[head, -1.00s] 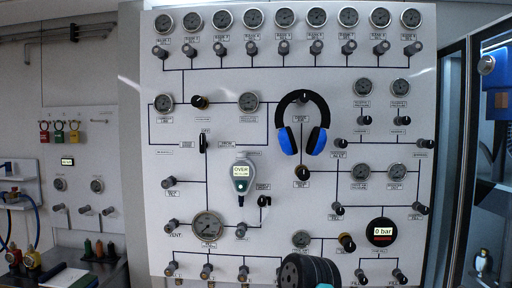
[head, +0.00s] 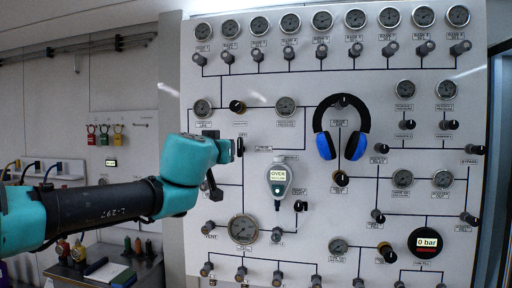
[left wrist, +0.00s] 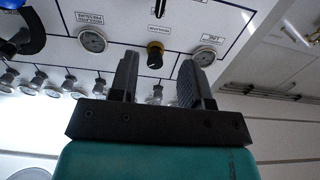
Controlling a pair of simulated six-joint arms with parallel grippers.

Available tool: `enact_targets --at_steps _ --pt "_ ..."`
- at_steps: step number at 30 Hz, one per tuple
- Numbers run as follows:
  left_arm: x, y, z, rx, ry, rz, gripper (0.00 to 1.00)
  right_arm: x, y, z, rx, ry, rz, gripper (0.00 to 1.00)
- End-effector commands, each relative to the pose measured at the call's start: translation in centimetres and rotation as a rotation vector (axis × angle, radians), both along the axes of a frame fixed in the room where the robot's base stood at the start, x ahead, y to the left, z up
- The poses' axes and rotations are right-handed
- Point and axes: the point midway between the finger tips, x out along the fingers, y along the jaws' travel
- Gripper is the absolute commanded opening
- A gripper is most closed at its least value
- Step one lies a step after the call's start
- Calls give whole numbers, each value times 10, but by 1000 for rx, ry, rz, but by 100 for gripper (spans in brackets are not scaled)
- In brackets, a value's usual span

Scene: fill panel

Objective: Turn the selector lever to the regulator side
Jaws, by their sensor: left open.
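The selector lever appears to be the black upright handle (head: 240,146) on the white panel, below the regulator knob (head: 237,106). In the left wrist view, which is upside down, a black lever (left wrist: 160,7) shows at the top edge, past the brass-collared regulator knob (left wrist: 155,53). My left gripper (left wrist: 159,70) is open and empty; the regulator knob shows between its fingers in the picture. In the head view the left gripper (head: 231,150) is just left of the lever. I cannot tell whether it touches it. My right gripper is out of view.
Blue headphones (head: 341,132) hang on the panel to the right. A grey handheld meter (head: 279,178) hangs below the lever. Gauges and valve knobs cover the panel. A side bench (head: 150,272) with bottles stands at lower left.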

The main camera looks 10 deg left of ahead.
Motion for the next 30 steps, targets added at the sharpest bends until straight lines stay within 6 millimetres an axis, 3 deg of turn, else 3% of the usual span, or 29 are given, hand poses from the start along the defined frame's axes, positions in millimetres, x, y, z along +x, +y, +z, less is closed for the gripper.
enact_targets --at_steps 11,30 --pt "9 0 -2 1 4 -1 44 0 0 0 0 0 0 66" --pt "98 -1 -3 2 6 -2 44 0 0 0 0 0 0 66"
